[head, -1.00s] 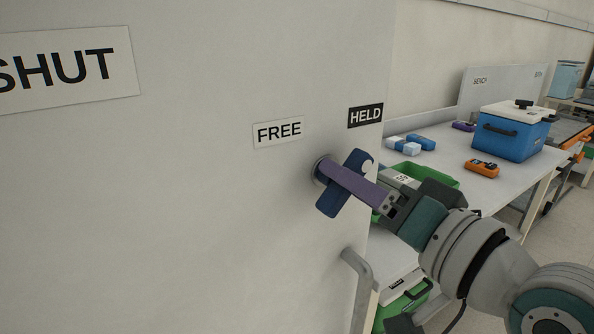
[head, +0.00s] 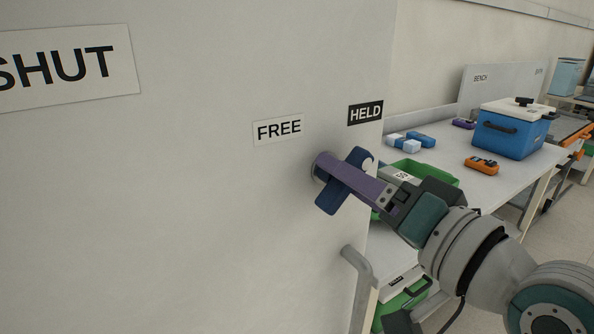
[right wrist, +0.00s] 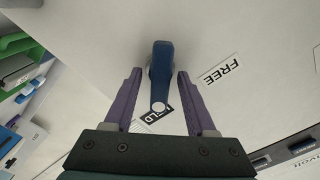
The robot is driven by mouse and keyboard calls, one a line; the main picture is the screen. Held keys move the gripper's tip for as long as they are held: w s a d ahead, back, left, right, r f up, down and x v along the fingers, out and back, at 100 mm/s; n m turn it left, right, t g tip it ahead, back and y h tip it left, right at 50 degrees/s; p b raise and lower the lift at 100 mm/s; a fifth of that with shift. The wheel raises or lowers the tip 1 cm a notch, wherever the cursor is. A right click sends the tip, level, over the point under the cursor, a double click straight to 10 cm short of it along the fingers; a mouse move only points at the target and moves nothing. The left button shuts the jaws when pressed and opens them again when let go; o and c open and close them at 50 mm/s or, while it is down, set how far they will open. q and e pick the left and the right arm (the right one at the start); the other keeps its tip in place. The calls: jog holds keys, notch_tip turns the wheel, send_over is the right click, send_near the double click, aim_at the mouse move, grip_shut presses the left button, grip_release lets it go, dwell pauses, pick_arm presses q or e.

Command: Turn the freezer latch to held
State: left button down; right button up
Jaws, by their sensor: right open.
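The freezer latch (head: 353,163) is a dark blue bar on the pale door (head: 200,220). It is tilted, its upper end with a white dot towards the HELD label (head: 365,114). The FREE label (head: 278,130) is up and left of it. My right gripper (head: 328,170) is at the latch, and one purple finger crosses in front of its middle. In the right wrist view the latch (right wrist: 161,62) stands between the two open fingers of the right gripper (right wrist: 159,76), with a gap on each side. The HELD label is partly hidden there. My left gripper is not in view.
A grey door handle (head: 357,270) is below the latch. Right of the door, a bench (head: 520,180) carries a blue cooler box (head: 508,137), an orange item (head: 482,165) and a green bin (head: 440,174). The door face left of the latch is clear.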

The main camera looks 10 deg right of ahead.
jog(key=v, duration=1)
jog(key=shift+a+r+p, duration=0.1)
jog(key=shift+r+p, duration=0.05)
jog(key=shift+p, duration=0.25)
jog(key=s+a+n+g+h+p, duration=0.1)
jog(key=s+a+n+g+p, duration=0.3)
jog(key=g+p, duration=0.15)
jog(key=s+d+r+n+g+h+p, duration=0.1)
jog(key=s+d+n+g+h+p, duration=0.1)
jog(key=s+d+g+p, duration=0.3)
jog(key=s+r+n+g+h+p, duration=0.1)
jog(key=s+r+g+h+p, duration=0.15)
jog(key=s, duration=0.45)
notch_tip(320, 180, up, 36)
jog(key=p, duration=3.7)
jog(key=shift+s+d+r, duration=0.25)
jog(key=shift+d, duration=0.05)
jog(key=shift+h, duration=0.25)
